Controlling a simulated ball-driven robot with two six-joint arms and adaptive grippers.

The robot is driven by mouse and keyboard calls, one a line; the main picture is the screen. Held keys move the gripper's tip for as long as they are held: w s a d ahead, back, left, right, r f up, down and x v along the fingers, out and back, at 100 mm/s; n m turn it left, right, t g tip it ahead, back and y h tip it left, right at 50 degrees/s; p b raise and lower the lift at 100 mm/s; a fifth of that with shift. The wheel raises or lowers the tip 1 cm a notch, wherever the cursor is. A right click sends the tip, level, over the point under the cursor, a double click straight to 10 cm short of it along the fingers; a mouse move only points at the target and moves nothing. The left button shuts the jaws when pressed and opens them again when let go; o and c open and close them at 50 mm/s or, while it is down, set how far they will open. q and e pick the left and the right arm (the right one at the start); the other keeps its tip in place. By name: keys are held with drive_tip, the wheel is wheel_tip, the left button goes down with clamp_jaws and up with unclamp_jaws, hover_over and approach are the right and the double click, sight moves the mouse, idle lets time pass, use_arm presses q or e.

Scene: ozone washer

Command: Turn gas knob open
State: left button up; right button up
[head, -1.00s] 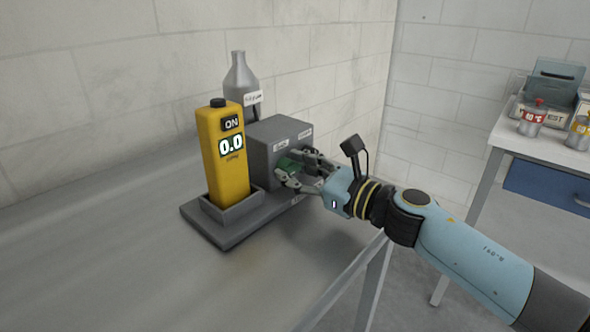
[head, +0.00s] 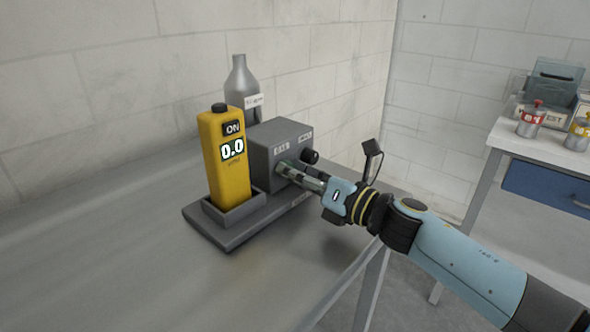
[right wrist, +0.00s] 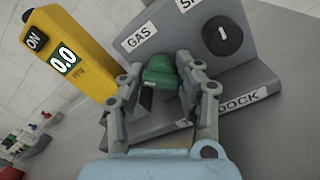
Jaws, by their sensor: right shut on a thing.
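The green gas knob (right wrist: 159,72) sits on the front of the grey box (head: 272,137), under a label reading GAS, seen in the right wrist view. My right gripper (right wrist: 163,82) has its fingers on either side of the knob and is shut on it. In the head view the right gripper (head: 287,170) reaches the box front from the right and hides most of the knob. A yellow meter (head: 222,180) reading ON and 0.0 stands upright in the dock beside the box. My left gripper is not in view.
A second, black knob (right wrist: 222,36) is on the same panel, right of the gas knob. A grey bottle (head: 240,82) stands behind the box. The metal bench (head: 110,240) is clear at left and front. A side table (head: 545,148) with small bottles stands at right.

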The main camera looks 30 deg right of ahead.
drive_tip(key=m+p, duration=0.2)
drive_tip(key=m, duration=0.3)
drive_tip(key=shift+m, duration=0.4)
drive_tip(key=shift+m+h+p, duration=0.3)
drive_tip(key=shift+m+p, duration=0.35)
drive_tip(key=shift+m, duration=0.95)
drive_tip(key=shift+f+m, duration=0.15)
drive_tip(key=shift+m, duration=0.15)
drive_tip(key=o, duration=1.1)
drive_tip(key=shift+d, duration=0.1)
drive_tip(key=shift+c, duration=0.2)
drive_tip(key=shift+s, duration=0.1)
drive_tip(key=v, duration=1.2)
drive_tip(key=shift+f, duration=0.2)
